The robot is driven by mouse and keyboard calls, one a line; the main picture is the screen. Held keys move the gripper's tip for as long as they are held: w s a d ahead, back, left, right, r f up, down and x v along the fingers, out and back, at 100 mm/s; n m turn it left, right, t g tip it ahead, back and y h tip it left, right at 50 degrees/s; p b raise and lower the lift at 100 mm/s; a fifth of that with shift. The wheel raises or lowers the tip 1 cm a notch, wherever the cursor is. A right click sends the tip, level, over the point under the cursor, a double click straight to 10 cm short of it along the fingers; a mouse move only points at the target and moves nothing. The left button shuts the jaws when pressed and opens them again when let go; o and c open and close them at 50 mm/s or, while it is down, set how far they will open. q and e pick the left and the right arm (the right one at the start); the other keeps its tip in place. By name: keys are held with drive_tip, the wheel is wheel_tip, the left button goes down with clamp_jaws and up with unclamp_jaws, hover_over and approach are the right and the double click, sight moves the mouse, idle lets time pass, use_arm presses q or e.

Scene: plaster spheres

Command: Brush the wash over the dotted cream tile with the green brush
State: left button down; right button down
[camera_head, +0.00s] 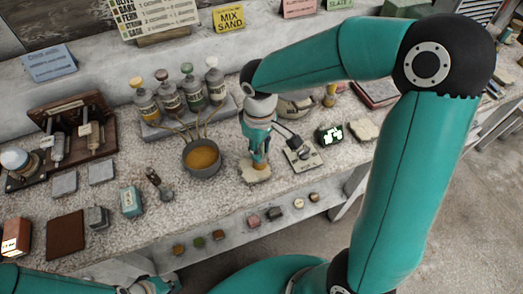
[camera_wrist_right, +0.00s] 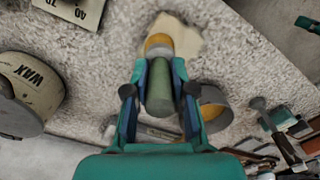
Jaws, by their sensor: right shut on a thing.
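My right gripper (camera_head: 259,158) is over the counter, pointing down at a cream irregular tile (camera_head: 255,174). In the right wrist view my right gripper (camera_wrist_right: 160,92) is shut on the green brush (camera_wrist_right: 160,90), whose yellow-orange end (camera_wrist_right: 159,45) overlaps the cream tile (camera_wrist_right: 187,38). I cannot tell whether it touches. Dots on the tile are too small to make out. A grey pot (camera_head: 202,171) of yellow-orange wash (camera_head: 202,156) stands left of the gripper. My left gripper (camera_head: 150,286) is at the bottom edge, partly cut off; its fingers are unclear.
Bottles (camera_head: 190,88) with coloured stoppers stand on a rack behind the pot. Blocks line the front left. Small pieces sit on a lower ledge.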

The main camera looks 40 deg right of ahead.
drive_tip(key=shift+s, duration=0.1)
drive_tip(key=shift+s+a+b, duration=0.25)
drive_tip(key=shift+s+b, duration=0.1)
drive_tip(key=shift+s, duration=0.55)
drive_tip(key=shift+s+a+b, duration=0.2)
drive_tip(key=shift+s+b, duration=0.1)
drive_tip(key=shift+s, duration=0.55)
drive_tip(key=shift+w, duration=0.1)
drive_tip(key=shift+w+d+r, duration=0.1)
drive_tip(key=shift+w+d, duration=0.1)
drive_tip(key=shift+w, duration=0.45)
drive_tip(key=shift+w+d+p, duration=0.25)
drive_tip(key=shift+w+p, duration=0.15)
drive_tip(key=shift+w, duration=0.7)
drive_tip(key=shift+s+a+r+p, duration=0.2)
drive_tip(key=shift+s+r+p, duration=0.1)
drive_tip(key=shift+s+r, duration=0.5)
drive_tip(key=shift+s+f, duration=0.15)
